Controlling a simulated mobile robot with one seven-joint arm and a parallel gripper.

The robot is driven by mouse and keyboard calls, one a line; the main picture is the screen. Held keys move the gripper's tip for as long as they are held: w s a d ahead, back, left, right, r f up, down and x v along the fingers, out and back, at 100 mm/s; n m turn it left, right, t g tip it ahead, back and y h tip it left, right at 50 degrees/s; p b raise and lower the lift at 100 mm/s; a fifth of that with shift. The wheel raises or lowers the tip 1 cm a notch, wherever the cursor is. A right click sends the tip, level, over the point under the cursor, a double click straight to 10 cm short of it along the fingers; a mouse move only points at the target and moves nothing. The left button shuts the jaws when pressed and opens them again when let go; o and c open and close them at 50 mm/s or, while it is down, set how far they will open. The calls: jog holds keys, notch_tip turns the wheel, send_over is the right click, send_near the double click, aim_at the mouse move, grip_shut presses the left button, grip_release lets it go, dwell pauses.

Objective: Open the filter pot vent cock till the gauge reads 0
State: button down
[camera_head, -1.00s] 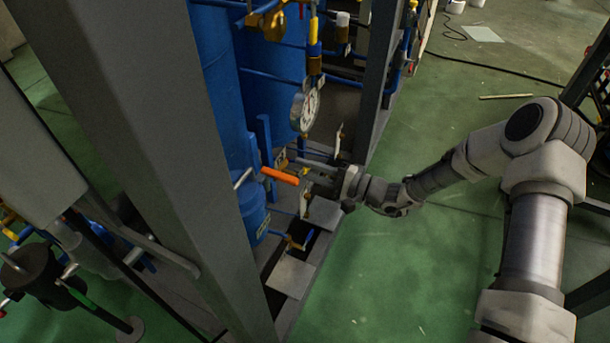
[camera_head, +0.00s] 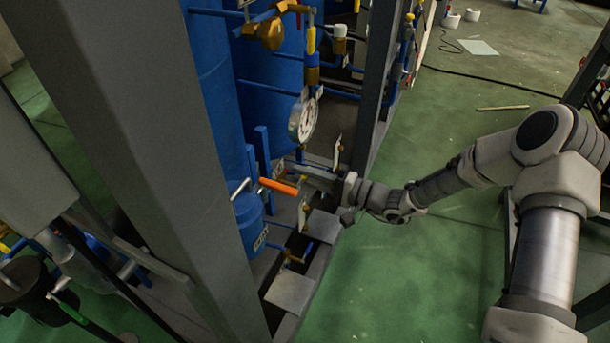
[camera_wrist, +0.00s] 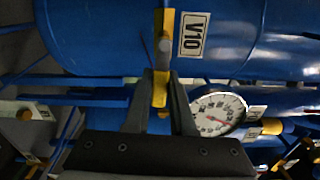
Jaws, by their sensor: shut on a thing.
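A yellow lever (camera_wrist: 159,92) runs between the two fingers of my gripper in the wrist view, beside a white tag marked V10 (camera_wrist: 193,35) on a blue vessel. My gripper (camera_wrist: 161,84) is shut on this lever; in the head view my gripper (camera_head: 306,171) reaches in from the right at the vessel. The lever is mostly hidden there. A round white gauge (camera_head: 303,118) hangs just above my gripper, its face turned partly sideways. In the wrist view the gauge (camera_wrist: 218,114) is right of the fingers; its red pointer shows, but the figures are too small to read.
An orange handle (camera_head: 279,187) sticks out just left of my gripper, above a small blue pot (camera_head: 250,222). A grey post (camera_head: 150,150) stands in front on the left, another (camera_head: 377,85) behind my gripper.

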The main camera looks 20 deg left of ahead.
jog(key=c, duration=0.8)
grip_release()
jog(key=shift+o, duration=0.2)
jog(key=shift+d, duration=0.1)
jog(key=s+d+p, duration=0.1)
jog(key=d+p, duration=0.2)
jog(key=d, duration=1.4)
jog(key=shift+s, duration=0.2)
jog(key=shift+r, duration=0.1)
